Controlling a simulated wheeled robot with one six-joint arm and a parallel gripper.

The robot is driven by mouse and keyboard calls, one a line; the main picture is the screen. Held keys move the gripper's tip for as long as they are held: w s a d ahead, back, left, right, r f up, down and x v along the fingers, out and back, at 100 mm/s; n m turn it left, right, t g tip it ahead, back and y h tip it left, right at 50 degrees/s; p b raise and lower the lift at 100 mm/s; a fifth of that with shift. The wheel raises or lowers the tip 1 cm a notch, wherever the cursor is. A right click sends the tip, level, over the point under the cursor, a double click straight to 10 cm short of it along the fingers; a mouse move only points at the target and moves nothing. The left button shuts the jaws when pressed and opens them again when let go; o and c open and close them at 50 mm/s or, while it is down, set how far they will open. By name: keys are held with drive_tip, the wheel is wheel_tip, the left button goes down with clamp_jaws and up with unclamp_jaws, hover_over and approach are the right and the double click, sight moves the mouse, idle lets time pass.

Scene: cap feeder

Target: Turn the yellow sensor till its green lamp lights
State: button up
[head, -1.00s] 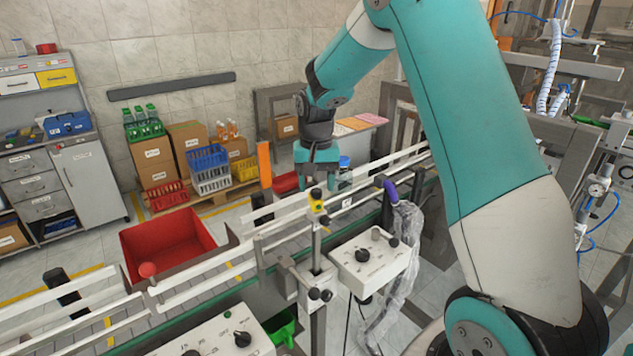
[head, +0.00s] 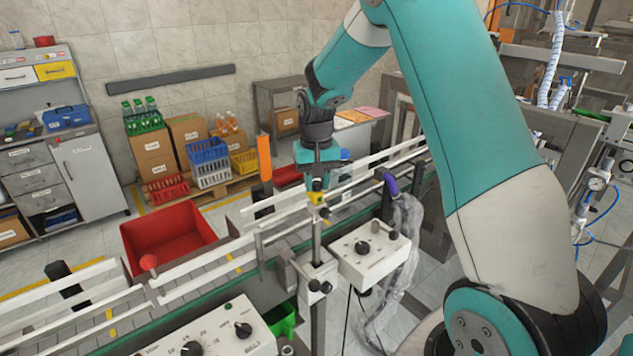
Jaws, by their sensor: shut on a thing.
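The small yellow sensor (head: 318,198) sits on top of an upright post beside the conveyor, in the middle of the head view. My gripper (head: 316,183) reaches down from above, with its fingers at the top of the sensor, shut on it. The fingers hide part of the sensor. The sensor is too small in the picture to tell whether a green lamp is lit.
The conveyor with white guide rails (head: 205,262) runs diagonally through the view. A white control box (head: 368,262) with black knobs stands right of the post. A red bin (head: 168,240) stands behind the conveyor, and an orange post (head: 264,158) rises near the rails.

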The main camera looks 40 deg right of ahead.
sight(317, 183)
drive_tip(key=shift+n, duration=1.3)
drive_tip(key=o, duration=0.9)
drive_tip(key=shift+r, duration=0.1)
wheel_tip(317, 183, up, 17)
drive_tip(key=b, duration=0.4)
drive_tip(key=shift+r, duration=0.15)
